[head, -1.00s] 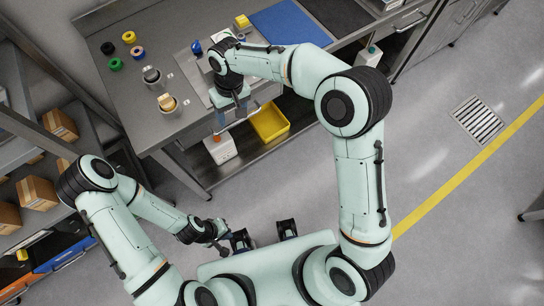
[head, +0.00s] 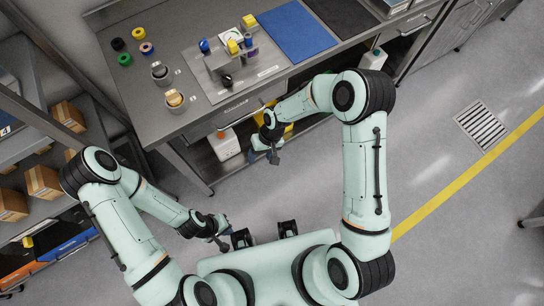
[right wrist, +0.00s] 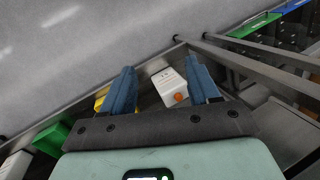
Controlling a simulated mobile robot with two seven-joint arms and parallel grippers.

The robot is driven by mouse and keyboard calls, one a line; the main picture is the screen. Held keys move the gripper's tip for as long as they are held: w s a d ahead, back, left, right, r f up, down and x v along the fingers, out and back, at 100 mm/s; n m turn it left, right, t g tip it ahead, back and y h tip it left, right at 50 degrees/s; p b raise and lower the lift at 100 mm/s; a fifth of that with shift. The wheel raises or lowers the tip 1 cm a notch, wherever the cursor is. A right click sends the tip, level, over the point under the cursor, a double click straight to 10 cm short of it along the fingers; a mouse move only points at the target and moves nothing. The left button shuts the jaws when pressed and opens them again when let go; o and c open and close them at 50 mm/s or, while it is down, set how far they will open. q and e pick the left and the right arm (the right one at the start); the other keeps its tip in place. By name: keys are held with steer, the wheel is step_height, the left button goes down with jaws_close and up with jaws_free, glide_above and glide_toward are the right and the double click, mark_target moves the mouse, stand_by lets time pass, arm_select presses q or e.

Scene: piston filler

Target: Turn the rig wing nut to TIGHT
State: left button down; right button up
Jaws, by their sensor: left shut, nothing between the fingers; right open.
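The rig stands on a grey plate (head: 213,88) on the bench. It carries yellow and blue parts on top and a dark knob-like part (head: 227,80) at its front. I cannot tell at this size which part is the wing nut or how it is turned. My right gripper (head: 269,156) is open and empty, in front of the bench edge and well apart from the rig. In the right wrist view its two blue fingers (right wrist: 161,86) are spread, with the floor and lower shelf beyond. My left gripper (head: 224,245) is shut and empty, low near my base.
The bench (head: 150,115) holds several coloured rings at the left, two small cups and a blue mat (head: 296,31). A shelf rack with boxes (head: 43,181) is at the left.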

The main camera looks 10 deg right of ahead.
steer(key=s+d+f+m, duration=0.1)
steer(key=s+d+f, duration=0.1)
steer(key=s+f, duration=0.2)
steer(key=shift+s+d+f+m+y, duration=0.3)
steer(key=shift+s+f+y, duration=0.1)
steer(key=shift+s, duration=0.15)
steer(key=shift+w+r, duration=0.1)
